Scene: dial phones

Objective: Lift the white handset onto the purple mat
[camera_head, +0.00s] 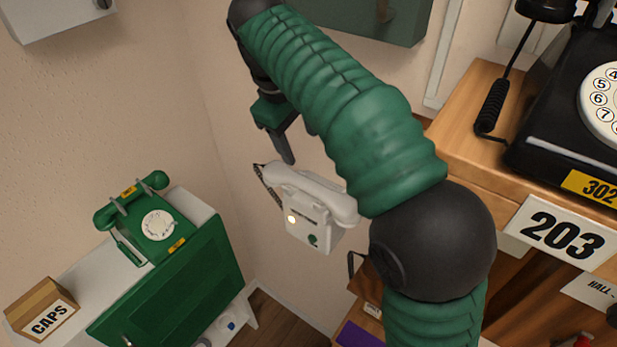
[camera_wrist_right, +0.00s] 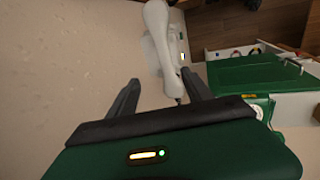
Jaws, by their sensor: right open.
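The white handset (camera_head: 327,192) rests across the top of a white wall phone (camera_head: 305,222). In the right wrist view the handset (camera_wrist_right: 160,38) lies ahead of the fingers. My right gripper (camera_head: 284,150) is open, above and left of the handset in the head view, with a visible gap. Its two dark fingers (camera_wrist_right: 163,92) are apart with nothing gripped. The purple mat (camera_head: 358,335) shows only as a small patch at the lower edge of the head view, partly hidden by my right arm. My left gripper is out of view.
A green dial phone (camera_head: 150,222) stands on a white-topped green cabinet at the left, near a CAPS box (camera_head: 42,310). A black dial phone (camera_head: 570,120) stands on a wooden shelf (camera_head: 465,130) at the right. My right arm crosses the centre. Bare wall surrounds the white phone.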

